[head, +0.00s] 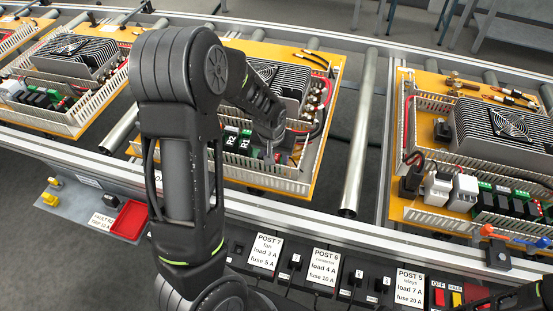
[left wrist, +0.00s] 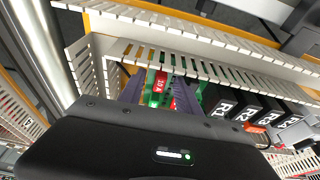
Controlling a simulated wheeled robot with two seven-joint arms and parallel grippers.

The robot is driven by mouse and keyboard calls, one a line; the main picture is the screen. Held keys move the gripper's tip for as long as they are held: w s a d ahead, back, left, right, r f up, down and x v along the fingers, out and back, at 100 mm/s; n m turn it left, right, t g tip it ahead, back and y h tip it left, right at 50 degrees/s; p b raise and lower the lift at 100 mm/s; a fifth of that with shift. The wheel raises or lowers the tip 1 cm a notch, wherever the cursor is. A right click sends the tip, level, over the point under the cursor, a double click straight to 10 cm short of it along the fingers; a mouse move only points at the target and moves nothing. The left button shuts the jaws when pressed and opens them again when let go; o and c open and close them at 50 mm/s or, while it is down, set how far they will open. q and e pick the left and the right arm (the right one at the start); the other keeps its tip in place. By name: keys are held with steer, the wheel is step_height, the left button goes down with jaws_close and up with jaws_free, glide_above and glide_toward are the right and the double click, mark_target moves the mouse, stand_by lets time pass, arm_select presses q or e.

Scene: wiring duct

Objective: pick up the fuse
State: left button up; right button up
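A red fuse (left wrist: 160,80) with a white marking stands in a green fuse holder (left wrist: 153,98) in the left wrist view. My left gripper (left wrist: 160,88) reaches down with its two dark fingers apart, one on each side of the holder and fuse. Green shows between the fingers, and I see no clear contact with the fuse. In the head view my left gripper (head: 268,153) is over the front of the middle panel (head: 318,178), and the arm hides much of it. The fuse cannot be made out there.
Slotted white wiring duct (left wrist: 205,70) walls stand close around the fuse holder. Black relays (left wrist: 247,110) sit to the right. A red tray (head: 130,220) lies on the front ledge. Other panels flank the middle one on the roller conveyor. Labelled posts (head: 323,268) line the front.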

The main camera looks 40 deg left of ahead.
mark_target(276, 158)
arm_select(q)
jaws_close()
stand_by(0.3)
steer(key=shift+r, duration=0.1)
stand_by(0.4)
steer(key=shift+r, duration=0.35)
step_height(276, 158, up, 9)
steer(key=shift+b, duration=0.3)
steer(key=shift+r, duration=0.25)
steer(key=shift+r+p, duration=1.5)
steer(key=shift+r, duration=0.35)
